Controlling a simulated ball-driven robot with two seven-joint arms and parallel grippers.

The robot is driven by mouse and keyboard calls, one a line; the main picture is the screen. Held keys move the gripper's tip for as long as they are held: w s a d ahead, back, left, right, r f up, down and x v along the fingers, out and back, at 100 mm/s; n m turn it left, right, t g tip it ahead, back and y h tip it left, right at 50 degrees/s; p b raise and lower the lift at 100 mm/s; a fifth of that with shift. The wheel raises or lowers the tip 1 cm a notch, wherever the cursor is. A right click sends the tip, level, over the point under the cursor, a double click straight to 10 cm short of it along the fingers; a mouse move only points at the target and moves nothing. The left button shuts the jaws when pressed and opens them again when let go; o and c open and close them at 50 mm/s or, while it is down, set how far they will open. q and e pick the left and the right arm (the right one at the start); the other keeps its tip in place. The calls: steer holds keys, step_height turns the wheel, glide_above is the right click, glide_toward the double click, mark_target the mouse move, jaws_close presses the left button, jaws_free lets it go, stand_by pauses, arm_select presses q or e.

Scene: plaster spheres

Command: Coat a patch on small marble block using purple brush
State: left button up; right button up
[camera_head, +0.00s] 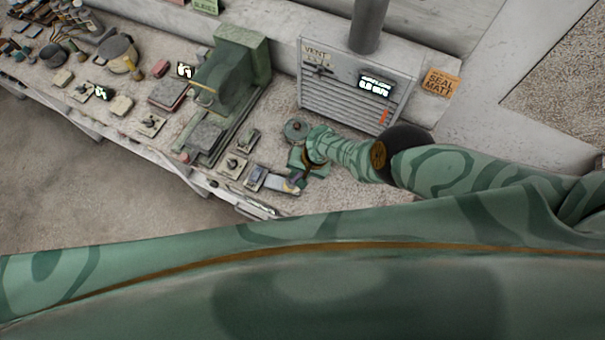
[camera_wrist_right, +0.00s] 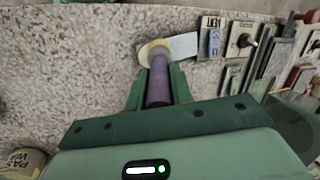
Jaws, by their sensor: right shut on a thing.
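My right gripper (camera_head: 297,178) is over the near part of the bench, at the end of the green arm from the right. In the right wrist view the gripper (camera_wrist_right: 156,88) is shut on the purple handle of the purple brush (camera_wrist_right: 159,82). The brush's cream and yellow head points away from the gripper. A pale, smooth flat piece (camera_wrist_right: 184,46), possibly the small marble block, lies just right of the brush head. I cannot tell if they touch. In the head view a small grey piece (camera_head: 276,182) shows beside the gripper. My left gripper is not in view.
Tiles with knobs (camera_wrist_right: 243,38) stand right of the pale piece. In the head view a green machine (camera_head: 232,70) and a vent box (camera_head: 345,90) stand behind. A labelled can (camera_wrist_right: 22,162) is at lower left in the wrist view. The speckled bench left of the brush is clear.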

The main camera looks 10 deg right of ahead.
steer(key=shift+w+a+f+b, duration=0.1)
steer(key=shift+w+a+b, duration=0.15)
steer(key=shift+a+b, duration=0.25)
steer(key=shift+a, duration=0.1)
steer(key=shift+p+v, duration=0.95)
steer(key=shift+p, duration=0.25)
steer(key=shift+s+d, duration=0.25)
steer(key=shift+d, duration=0.05)
steer(key=shift+f, duration=0.1)
step_height(320, 180, up, 3)
steer(key=p, duration=0.2)
steer(key=shift+f+p, duration=0.15)
steer(key=shift+p, duration=0.2)
steer(key=shift+f, duration=0.1)
